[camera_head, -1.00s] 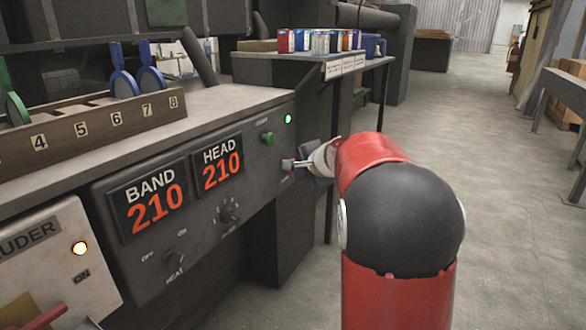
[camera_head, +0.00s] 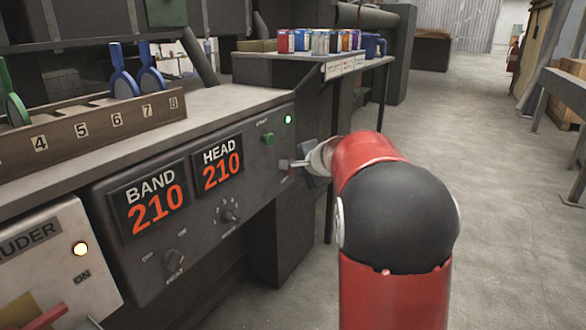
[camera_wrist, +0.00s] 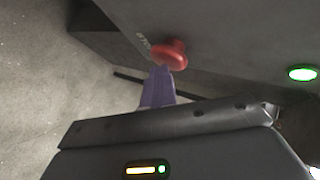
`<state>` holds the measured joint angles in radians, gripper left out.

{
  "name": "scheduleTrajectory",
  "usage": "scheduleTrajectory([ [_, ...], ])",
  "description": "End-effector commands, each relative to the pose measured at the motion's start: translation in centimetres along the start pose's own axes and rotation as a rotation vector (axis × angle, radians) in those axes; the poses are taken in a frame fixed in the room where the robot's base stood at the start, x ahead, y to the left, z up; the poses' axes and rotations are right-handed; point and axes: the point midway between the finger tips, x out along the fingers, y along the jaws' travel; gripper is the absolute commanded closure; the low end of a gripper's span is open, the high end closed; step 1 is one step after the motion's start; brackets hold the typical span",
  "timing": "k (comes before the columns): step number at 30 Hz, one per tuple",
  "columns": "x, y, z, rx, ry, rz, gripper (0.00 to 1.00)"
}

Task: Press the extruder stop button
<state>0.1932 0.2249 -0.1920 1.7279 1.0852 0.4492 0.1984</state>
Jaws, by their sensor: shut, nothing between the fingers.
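The red stop button (camera_wrist: 170,53) sticks out of the dark panel in the wrist view. In the head view it is mostly hidden by my gripper, at the lower right end of the control panel. My gripper (camera_head: 293,164) is at that end of the panel, its fingers pointing toward it. In the wrist view my shut fingers (camera_wrist: 160,72) end right at the button's lower edge. I cannot tell whether they touch it. The green lamp (camera_head: 288,119) above is lit and also shows in the wrist view (camera_wrist: 302,74).
A green button (camera_head: 267,138) sits just left of my gripper. The panel also has BAND and HEAD displays (camera_head: 222,170) reading 210 and knobs (camera_head: 229,212). A shelf (camera_head: 345,66) with several cans stands behind. The floor to the right is clear.

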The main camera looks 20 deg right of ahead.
Motion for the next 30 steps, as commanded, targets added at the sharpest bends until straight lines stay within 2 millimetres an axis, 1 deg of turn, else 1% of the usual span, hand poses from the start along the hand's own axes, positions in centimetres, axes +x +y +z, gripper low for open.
scheduleTrajectory([
  [30, 0.75, -0.53, 0.68, -0.001, -0.003, 0.000, 1.00],
])
